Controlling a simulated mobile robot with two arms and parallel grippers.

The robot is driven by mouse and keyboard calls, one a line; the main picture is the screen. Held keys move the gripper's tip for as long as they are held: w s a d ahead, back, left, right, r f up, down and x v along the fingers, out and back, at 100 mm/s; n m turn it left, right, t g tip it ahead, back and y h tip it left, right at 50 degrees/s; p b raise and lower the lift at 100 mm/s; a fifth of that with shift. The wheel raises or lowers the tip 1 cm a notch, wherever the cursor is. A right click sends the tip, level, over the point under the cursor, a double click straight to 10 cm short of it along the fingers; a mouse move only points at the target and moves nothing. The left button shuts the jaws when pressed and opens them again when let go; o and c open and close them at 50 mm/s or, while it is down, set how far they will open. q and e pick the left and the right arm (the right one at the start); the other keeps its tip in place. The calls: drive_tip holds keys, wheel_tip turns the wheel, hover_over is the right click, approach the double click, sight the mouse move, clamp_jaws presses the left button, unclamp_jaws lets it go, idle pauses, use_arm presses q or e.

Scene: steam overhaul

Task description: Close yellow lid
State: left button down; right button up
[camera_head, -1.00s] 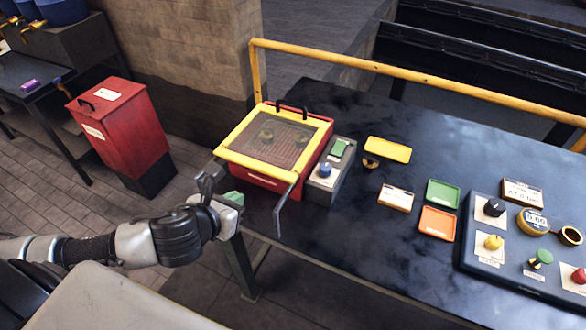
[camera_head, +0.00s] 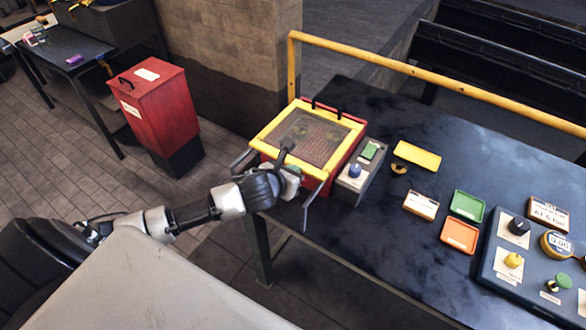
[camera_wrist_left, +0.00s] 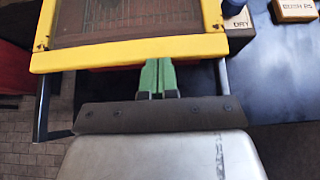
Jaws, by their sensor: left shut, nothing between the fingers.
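The yellow lid (camera_head: 339,119) is a yellow frame with a mesh or clear panel on top of a red box (camera_head: 345,164) at the left end of the dark table. It appears to lie down over the box; a small gap cannot be ruled out. In the left wrist view the yellow frame (camera_wrist_left: 130,52) fills the top. My left gripper (camera_head: 290,170) is at the lid's front edge in the head view. Its green fingers (camera_wrist_left: 158,76) are together and empty, close to the front bar; whether they touch it is unclear. My right gripper is not in view.
A grey control box (camera_head: 352,185) with a green switch and blue knob stands right of the red box. Coloured trays (camera_head: 467,204) and a knob panel (camera_head: 520,270) lie further right. A yellow rail (camera_head: 440,82) runs behind. A red bin (camera_head: 160,105) stands left.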

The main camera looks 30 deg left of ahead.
sight(306, 159)
use_arm(q)
drive_tip(key=w, duration=0.4)
drive_tip(key=shift+w+d, duration=0.2)
drive_tip(key=shift+w, duration=0.1)
drive_tip(key=shift+r, duration=0.1)
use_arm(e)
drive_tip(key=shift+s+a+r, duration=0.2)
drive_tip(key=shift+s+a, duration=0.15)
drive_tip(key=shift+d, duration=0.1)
